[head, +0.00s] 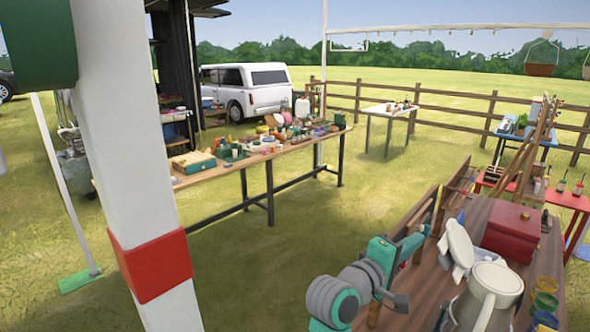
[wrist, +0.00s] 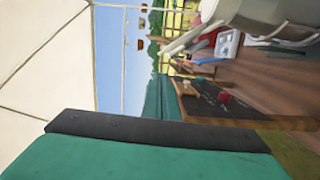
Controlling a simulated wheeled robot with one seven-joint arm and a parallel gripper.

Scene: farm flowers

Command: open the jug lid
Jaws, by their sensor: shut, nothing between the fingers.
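The pale grey-white jug (head: 490,297) stands upright on the wooden table at the lower right of the head view. A pale flat piece (head: 457,243), which looks like its lid, stands tilted up beside the jug's top, on the left. In the wrist view the jug (wrist: 285,14) is at the upper right, cut by the frame edge, with a thin pale piece (wrist: 192,37) sticking out from it. My gripper (head: 414,244), teal and grey, is left of the lid, shut and empty. It looks apart from the lid, but the exact gap is unclear.
A dark red box (head: 511,231) sits behind the jug. Several small coloured pots (head: 545,302) stand to its right. A wooden board (head: 408,222) rises along the table's left edge, near my arm. Open grass lies left of the table.

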